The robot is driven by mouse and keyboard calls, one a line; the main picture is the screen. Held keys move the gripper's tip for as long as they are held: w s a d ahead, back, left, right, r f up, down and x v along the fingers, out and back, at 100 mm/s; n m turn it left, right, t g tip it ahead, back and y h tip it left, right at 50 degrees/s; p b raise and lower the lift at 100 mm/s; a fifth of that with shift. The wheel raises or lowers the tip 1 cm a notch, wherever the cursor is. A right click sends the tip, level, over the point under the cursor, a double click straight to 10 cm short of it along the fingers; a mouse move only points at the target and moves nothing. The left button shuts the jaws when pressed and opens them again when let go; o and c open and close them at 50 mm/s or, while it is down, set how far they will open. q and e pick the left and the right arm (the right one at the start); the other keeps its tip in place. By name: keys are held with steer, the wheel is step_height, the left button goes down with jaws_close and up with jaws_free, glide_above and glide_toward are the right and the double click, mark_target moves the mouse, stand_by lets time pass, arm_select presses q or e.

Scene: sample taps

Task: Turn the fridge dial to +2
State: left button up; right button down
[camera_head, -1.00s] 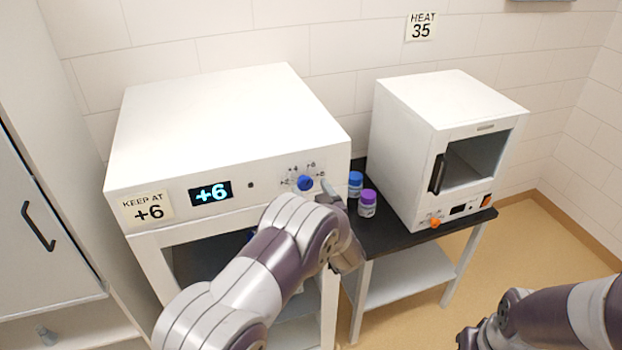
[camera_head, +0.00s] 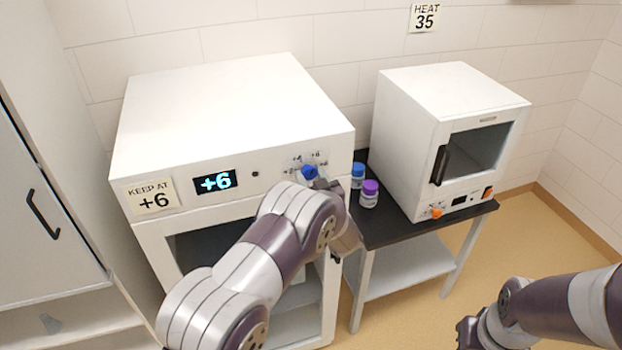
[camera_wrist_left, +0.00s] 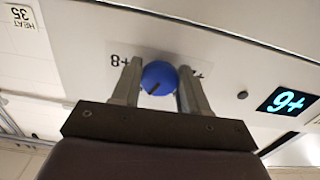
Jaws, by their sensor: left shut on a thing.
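The blue fridge dial (camera_head: 309,172) sits at the right end of the white fridge's front panel (camera_head: 226,200), with printed marks around it. The lit display (camera_head: 215,182) reads +6. My left gripper (camera_wrist_left: 160,88) is shut on the dial (camera_wrist_left: 158,76), one finger on each side of it. A dark pointer line shows on the dial, and a +8 mark (camera_wrist_left: 120,60) shows beside it; the fingers hide other marks. In the head view my left wrist partly covers the dial. My right arm shows at the lower right; its fingertips are not clearly seen.
A label (camera_head: 151,196) on the fridge reads KEEP AT +6. Right of the fridge, a blue-capped bottle (camera_head: 357,176) and a purple-capped bottle (camera_head: 369,195) stand on a black-topped table (camera_head: 385,240) beside a white heater (camera_head: 420,150). A wall sign (camera_head: 425,17) reads HEAT 35.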

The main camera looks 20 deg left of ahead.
arm_select(q)
steer(key=n+b, duration=0.3)
steer(key=b, duration=0.3)
steer(key=n+b, duration=0.4)
steer(key=b, duration=0.2)
steer(key=n+b, duration=0.4)
steer(key=b, duration=0.2)
steer(key=shift+d+f, duration=0.1)
steer(key=shift+f, duration=0.15)
steer(key=n+b, duration=0.9)
steer(key=b, duration=0.3)
steer(key=shift+r+n, duration=0.1)
steer(key=shift+n, duration=0.2)
steer(key=shift+r+n+b, duration=0.1)
steer(key=shift+n+b, duration=1.4)
steer(key=o, duration=1)
steer(key=shift+r, duration=0.2)
